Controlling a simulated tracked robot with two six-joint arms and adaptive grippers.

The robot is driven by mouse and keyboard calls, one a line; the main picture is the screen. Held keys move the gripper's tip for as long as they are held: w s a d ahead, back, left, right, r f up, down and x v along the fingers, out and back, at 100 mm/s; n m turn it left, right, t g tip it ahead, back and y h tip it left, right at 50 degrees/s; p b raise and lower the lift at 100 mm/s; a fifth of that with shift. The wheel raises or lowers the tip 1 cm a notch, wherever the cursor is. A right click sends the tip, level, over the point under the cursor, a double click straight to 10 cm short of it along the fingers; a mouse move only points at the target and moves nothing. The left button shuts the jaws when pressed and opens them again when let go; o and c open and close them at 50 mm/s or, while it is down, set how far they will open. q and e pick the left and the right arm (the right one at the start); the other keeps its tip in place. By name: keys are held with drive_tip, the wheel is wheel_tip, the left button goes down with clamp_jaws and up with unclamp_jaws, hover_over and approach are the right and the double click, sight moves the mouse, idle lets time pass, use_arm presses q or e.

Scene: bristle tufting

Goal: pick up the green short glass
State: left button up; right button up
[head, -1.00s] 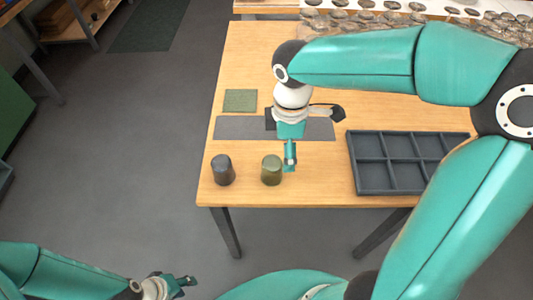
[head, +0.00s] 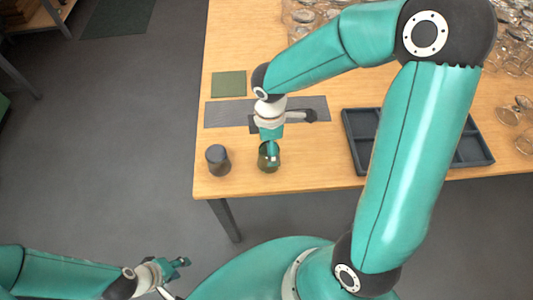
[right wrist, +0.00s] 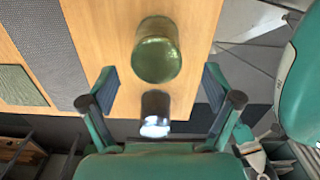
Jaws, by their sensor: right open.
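The green short glass (head: 268,161) stands near the front edge of the wooden table, partly covered by my right gripper (head: 271,150). In the right wrist view the green glass (right wrist: 157,52) is ahead of the open fingers of my right gripper (right wrist: 160,75), with no finger touching it that I can see. A dark grey short glass (head: 218,160) stands to its left; it also shows in the right wrist view (right wrist: 155,113) between the fingers' lines of sight. My left gripper (head: 182,264) is low at left, away from the table; its jaw opening is unclear.
A dark compartment tray (head: 475,152) lies to the right, partly behind my arm. A grey mat (head: 228,114) and a green square mat (head: 229,84) lie behind the glasses. Many clear glasses (head: 512,58) crowd the table's back right. The table's front edge is close.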

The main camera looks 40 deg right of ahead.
drive_tip(key=shift+w+d+f, duration=0.1)
drive_tip(key=shift+w+f, duration=0.05)
drive_tip(key=shift+f, duration=1.3)
drive_tip(key=shift+w+f, duration=0.15)
drive_tip(key=shift+f, duration=1.25)
drive_tip(key=c, duration=1.4)
drive_tip(key=shift+r, duration=0.1)
